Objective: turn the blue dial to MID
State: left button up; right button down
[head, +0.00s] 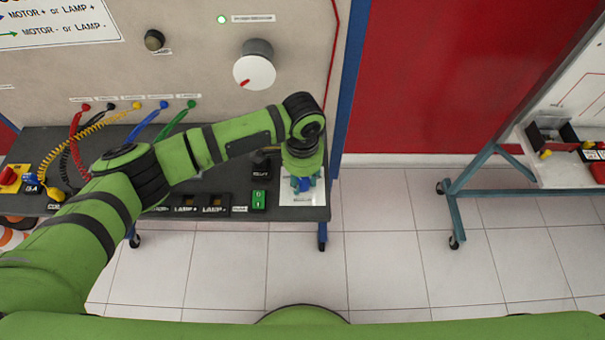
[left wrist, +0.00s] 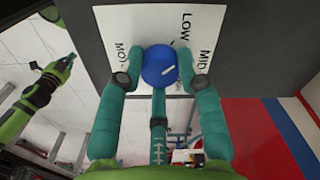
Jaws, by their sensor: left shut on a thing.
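The blue dial (left wrist: 158,62) sits on a white label plate (left wrist: 118,28) in the left wrist view. LOW is printed at its upper right and MID to its right; the lettering at the left is partly covered. The dial's short white mark lies on its right half, slanting up to the right, roughly toward MID. My left gripper (left wrist: 160,76) is shut on the dial, with a teal finger on each side. In the head view my left gripper (head: 304,184) is over the plate at the bench's right end, and the dial (head: 305,185) shows only partly between the fingers.
The dark bench (head: 255,213) carries a green rocker switch (head: 259,200) and lamp units left of the dial. A white knob (head: 254,70) and coloured cables are on the panel behind. Open tiled floor (head: 385,235) lies right of the bench, before another trainer's blue-green stand (head: 453,210).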

aim_at(303, 181)
pick_arm(q)
jog(key=m+p, duration=0.1)
jog(key=m, duration=0.2)
jog(key=shift+m, duration=0.3)
jog(key=m, duration=0.4)
jog(key=shift+p, duration=0.35)
jog(key=shift+m, duration=0.4)
jog(key=o, duration=1.2)
jog(key=shift+c, duration=0.2)
notch_tip(303, 181, up, 12)
